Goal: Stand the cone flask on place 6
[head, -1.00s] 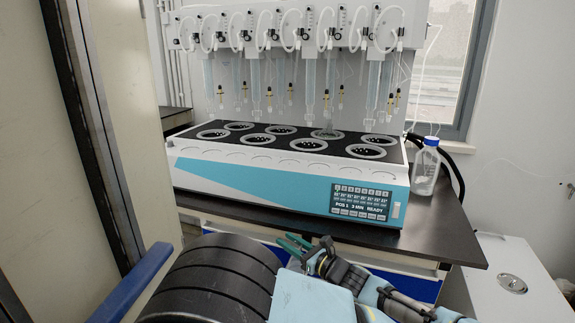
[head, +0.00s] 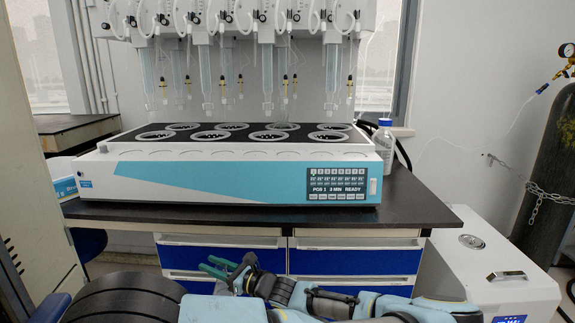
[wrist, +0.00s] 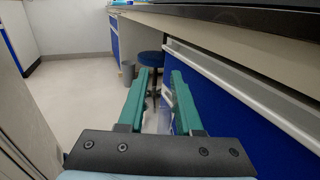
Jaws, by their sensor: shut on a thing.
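My gripper (head: 222,268), with green fingers, is low in front of the blue drawers in the head view, below the bench top. In the wrist view my gripper (wrist: 158,85) has its fingers closed in on a pale, see-through thing (wrist: 157,121), taken to be the cone flask; its outline is faint. The white and teal distiller (head: 235,180) stands on the bench, well above and behind my gripper. Its black top has two rows of ringed places (head: 210,135). No place numbers are readable, so I cannot tell which is place 6.
Glass tubes (head: 207,75) hang above the ringed places. A clear bottle with a blue cap (head: 385,145) stands at the distiller's right. The dark bench top (head: 425,207) has a protruding front edge. A white box (head: 490,275) and a gas cylinder (head: 555,180) are at right.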

